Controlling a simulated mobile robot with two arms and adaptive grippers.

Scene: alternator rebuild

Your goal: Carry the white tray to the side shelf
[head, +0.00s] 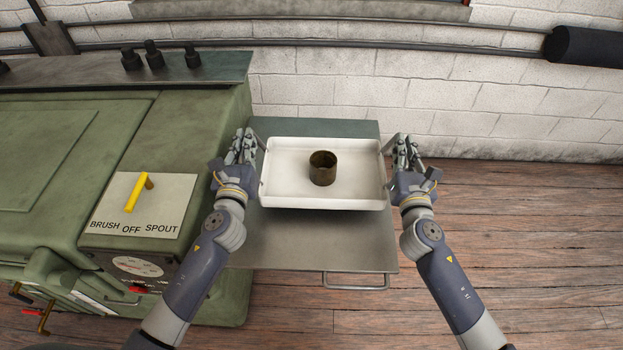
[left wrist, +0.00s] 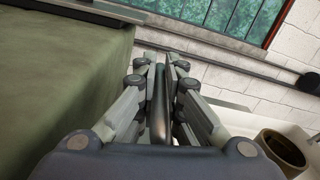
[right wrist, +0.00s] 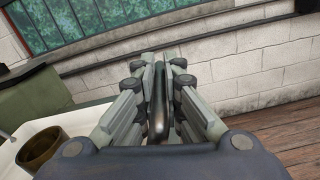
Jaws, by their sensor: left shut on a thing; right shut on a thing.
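The white tray (head: 290,190) is level over the grey side shelf (head: 320,240) in the head view. I cannot tell whether it touches the shelf. A brown, hollow cylindrical part (head: 322,168) stands upright in it, right of the middle. My left gripper (head: 246,142) is shut on the tray's left handle, a dark bar (left wrist: 159,105) between the fingers in the left wrist view. My right gripper (head: 402,145) is shut on the right handle, a similar bar (right wrist: 158,100) in the right wrist view. The tray's corners also show in both wrist views.
A green machine (head: 60,150) with a yellow lever (head: 135,195) on a BRUSH/OFF/SPOUT plate stands close left of the shelf and my left arm. A white brick wall (head: 430,100) with pipes is behind. Wooden floor (head: 540,230) lies open to the right.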

